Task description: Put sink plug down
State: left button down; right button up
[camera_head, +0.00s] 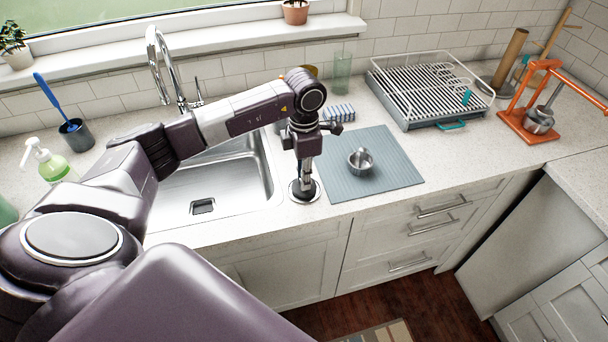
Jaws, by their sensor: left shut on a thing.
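My left arm reaches in from the left across the sink. My left gripper (304,184) points down at the counter strip between the sink (230,190) and the blue-grey mat. It is shut on the sink plug (294,195), a round metal disc with a dark centre, mostly covered by the fingers. The plug is at or just over the counter top (262,222); I cannot tell whether it touches. My right gripper is not in view.
A blue-grey ribbed mat (397,174) lies right of the gripper with a small metal bowl-like item (361,163) on it. A dish rack (412,116), an orange press (530,129), a faucet (160,65) and a glass (342,76) stand behind. The front counter edge is close.

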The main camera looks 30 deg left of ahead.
pick_arm(q)
jog(key=shift+f, duration=0.1)
jog(key=c, duration=2.3)
grip_release()
jog(key=shift+f, duration=0.1)
jog(key=o, duration=0.5)
jog(key=shift+c, duration=0.2)
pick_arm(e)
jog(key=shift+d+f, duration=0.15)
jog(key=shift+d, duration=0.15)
pick_arm(q)
jog(key=shift+r, duration=0.5)
notch_tip(320, 180, up, 12)
jog(key=b, duration=0.4)
jog(key=shift+f, duration=0.25)
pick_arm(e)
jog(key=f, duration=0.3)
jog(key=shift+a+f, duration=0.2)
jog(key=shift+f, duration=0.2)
